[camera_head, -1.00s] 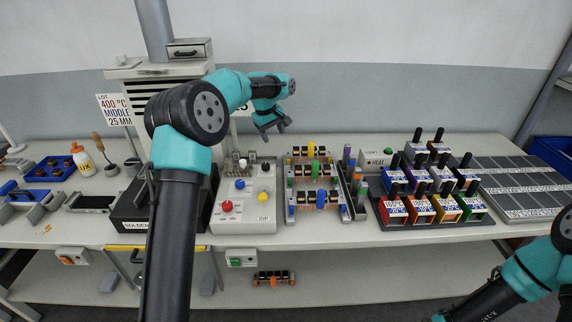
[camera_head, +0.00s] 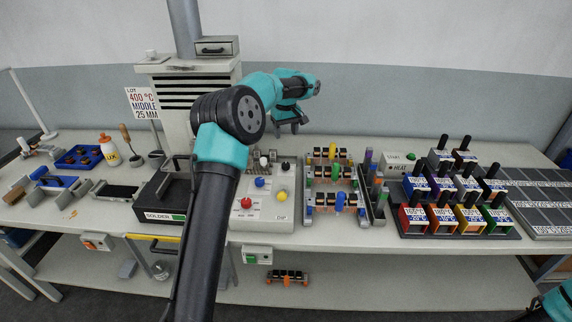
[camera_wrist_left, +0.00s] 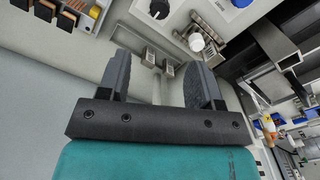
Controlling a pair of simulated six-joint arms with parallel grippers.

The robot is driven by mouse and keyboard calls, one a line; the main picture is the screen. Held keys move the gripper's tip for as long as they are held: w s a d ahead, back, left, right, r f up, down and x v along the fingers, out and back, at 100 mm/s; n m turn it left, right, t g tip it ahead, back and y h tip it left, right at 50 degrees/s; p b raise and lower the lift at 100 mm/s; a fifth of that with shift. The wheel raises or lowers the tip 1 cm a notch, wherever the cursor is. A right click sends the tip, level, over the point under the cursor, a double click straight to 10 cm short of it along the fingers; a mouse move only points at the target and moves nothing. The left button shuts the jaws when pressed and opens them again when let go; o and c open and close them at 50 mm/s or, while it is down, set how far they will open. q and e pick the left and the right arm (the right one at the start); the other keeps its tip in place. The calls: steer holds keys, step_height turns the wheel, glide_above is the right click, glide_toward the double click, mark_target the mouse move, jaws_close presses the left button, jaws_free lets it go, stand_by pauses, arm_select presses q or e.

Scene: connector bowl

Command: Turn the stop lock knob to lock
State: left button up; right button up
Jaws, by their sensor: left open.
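A light grey control box (camera_head: 264,214) marked DIP stands on the bench with red (camera_head: 246,203), blue (camera_head: 260,182), yellow (camera_head: 282,195) and black (camera_head: 285,165) controls. I cannot tell which of these, if any, is the stop lock knob. My left gripper (camera_head: 287,127) is open and empty, in the air behind and above the box. In the left wrist view its two fingers (camera_wrist_left: 155,85) are wide apart, with small metal blocks and a white round knob (camera_wrist_left: 196,42) beyond them. A dark round knob (camera_wrist_left: 160,8) shows at the top. My right gripper is out of view.
A connector rack (camera_head: 335,190) stands right of the box, then a tray of coloured handled blocks (camera_head: 455,200). A black solder unit (camera_head: 163,200) stands on the left, partly behind my left arm. A louvred grey cabinet (camera_head: 190,95) stands behind. The front bench strip is mostly clear.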

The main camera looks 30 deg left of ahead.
mark_target(286, 164)
arm_select(q)
step_height(286, 164, down, 15)
steer(key=shift+r, duration=0.15)
stand_by(0.4)
steer(key=c, duration=0.9)
